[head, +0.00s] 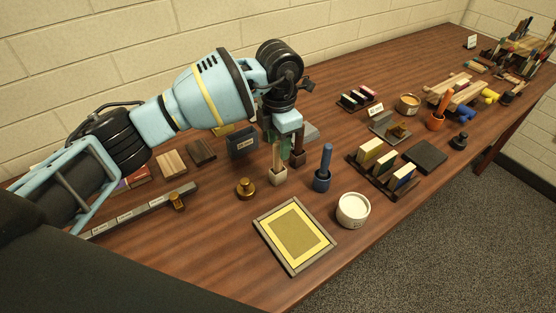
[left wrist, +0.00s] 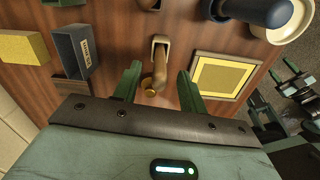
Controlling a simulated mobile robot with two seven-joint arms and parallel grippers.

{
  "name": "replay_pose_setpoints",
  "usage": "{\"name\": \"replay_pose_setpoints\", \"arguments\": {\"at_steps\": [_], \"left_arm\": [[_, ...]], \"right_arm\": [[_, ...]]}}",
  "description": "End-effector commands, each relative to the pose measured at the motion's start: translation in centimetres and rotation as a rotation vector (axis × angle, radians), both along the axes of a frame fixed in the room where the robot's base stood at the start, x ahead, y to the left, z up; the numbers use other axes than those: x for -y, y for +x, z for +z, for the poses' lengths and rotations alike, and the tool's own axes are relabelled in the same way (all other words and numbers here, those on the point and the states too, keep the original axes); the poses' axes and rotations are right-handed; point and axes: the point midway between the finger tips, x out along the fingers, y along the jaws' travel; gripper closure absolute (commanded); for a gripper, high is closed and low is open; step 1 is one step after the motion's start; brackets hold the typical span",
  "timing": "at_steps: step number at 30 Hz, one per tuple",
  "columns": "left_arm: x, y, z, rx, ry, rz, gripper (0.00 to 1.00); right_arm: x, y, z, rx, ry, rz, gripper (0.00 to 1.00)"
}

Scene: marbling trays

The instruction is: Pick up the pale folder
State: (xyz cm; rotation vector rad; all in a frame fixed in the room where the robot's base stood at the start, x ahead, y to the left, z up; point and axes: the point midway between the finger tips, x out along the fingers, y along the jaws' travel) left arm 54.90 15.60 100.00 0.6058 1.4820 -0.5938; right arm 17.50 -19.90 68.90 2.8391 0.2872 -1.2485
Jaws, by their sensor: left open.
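A slim tan-brown upright tool (left wrist: 154,80) stands in a small pale block stand (head: 278,178). It may be the folder, but I cannot tell for sure; its shape is partly hidden in the head view. My left gripper (head: 284,150) points down over the stand, its green fingers apart. In the left wrist view the open fingers (left wrist: 159,72) lie on either side of the tool, with gaps visible on both sides. A dark brown stand (head: 298,158) is close behind.
A blue-grey box (head: 242,144) stands left of the gripper. A brass knob-like piece (head: 245,187), a blue-handled tool (head: 323,170), a white tub (head: 353,209) and a framed yellow tray (head: 268,216) are near. Bare tabletop (head: 215,250) lies at the front left.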

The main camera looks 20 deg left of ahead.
Motion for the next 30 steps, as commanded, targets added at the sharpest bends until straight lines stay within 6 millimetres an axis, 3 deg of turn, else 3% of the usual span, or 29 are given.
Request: {"name": "replay_pose_setpoints", "arguments": {"at_steps": [9,19,29,30], "left_arm": [[-0.1,-0.1,-4.1,-0.001,0.000,0.001,0.58],[-0.1,-0.1,-4.8,-0.001,0.001,0.000,0.58],[-0.1,-0.1,-4.8,-0.001,0.001,0.000,1.00],[-0.1,-0.1,-4.8,-0.001,0.001,0.000,1.00]], "right_arm": [[0.3,0.5,0.6,0.016,-0.009,0.009,0.49],[0.3,0.5,0.5,0.015,-0.009,0.009,0.49],[0.1,0.6,0.6,0.016,-0.002,0.000,0.49],[0.1,0.6,0.6,0.015,-0.001,-0.001,0.49]]}}
